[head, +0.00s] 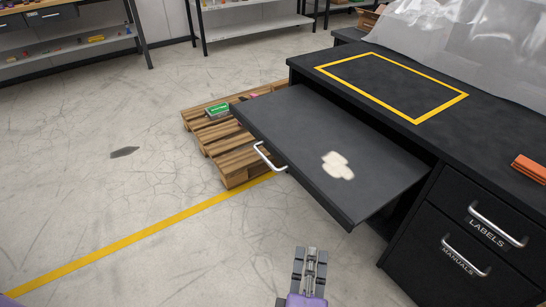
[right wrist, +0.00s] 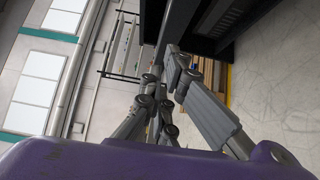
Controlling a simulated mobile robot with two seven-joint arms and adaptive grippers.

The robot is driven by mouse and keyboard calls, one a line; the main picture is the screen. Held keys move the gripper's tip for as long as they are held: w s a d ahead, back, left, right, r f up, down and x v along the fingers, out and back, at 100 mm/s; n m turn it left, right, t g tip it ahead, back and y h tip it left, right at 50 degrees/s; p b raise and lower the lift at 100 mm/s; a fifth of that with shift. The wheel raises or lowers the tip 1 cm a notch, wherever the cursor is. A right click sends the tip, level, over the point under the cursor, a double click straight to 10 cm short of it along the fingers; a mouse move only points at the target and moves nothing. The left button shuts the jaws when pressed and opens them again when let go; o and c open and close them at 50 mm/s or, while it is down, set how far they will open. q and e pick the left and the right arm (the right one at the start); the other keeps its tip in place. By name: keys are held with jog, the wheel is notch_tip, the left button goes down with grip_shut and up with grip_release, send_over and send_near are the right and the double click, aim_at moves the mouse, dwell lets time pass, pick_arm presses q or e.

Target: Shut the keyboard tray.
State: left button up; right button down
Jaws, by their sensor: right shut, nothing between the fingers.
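The keyboard tray (head: 320,140) is a flat dark board pulled well out from under the black desk (head: 480,130). It has a pale irregular patch on top and a silver bar handle (head: 268,157) on its front edge. My right gripper (head: 311,252) is shut and empty, in front of the tray's near right corner and apart from it in the head view. The gripper's grey fingers (right wrist: 176,62) also show in the right wrist view, with a dark surface beyond them that I cannot identify for sure. My left gripper is not in view.
A wooden pallet (head: 235,165) with a green box (head: 217,110) on it lies beyond the tray. Drawers labelled LABELS (head: 485,225) and MANUALS (head: 455,265) are right of the tray. An orange object (head: 530,168) lies on the desk. The floor at left is mostly open.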

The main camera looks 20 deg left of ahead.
aim_at(401, 176)
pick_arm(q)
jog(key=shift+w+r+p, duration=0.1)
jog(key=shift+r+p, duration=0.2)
pick_arm(e)
jog(key=w+d, duration=0.1)
jog(key=w, duration=0.9)
jog(key=shift+w, duration=0.35)
jog(key=shift+d, duration=0.1)
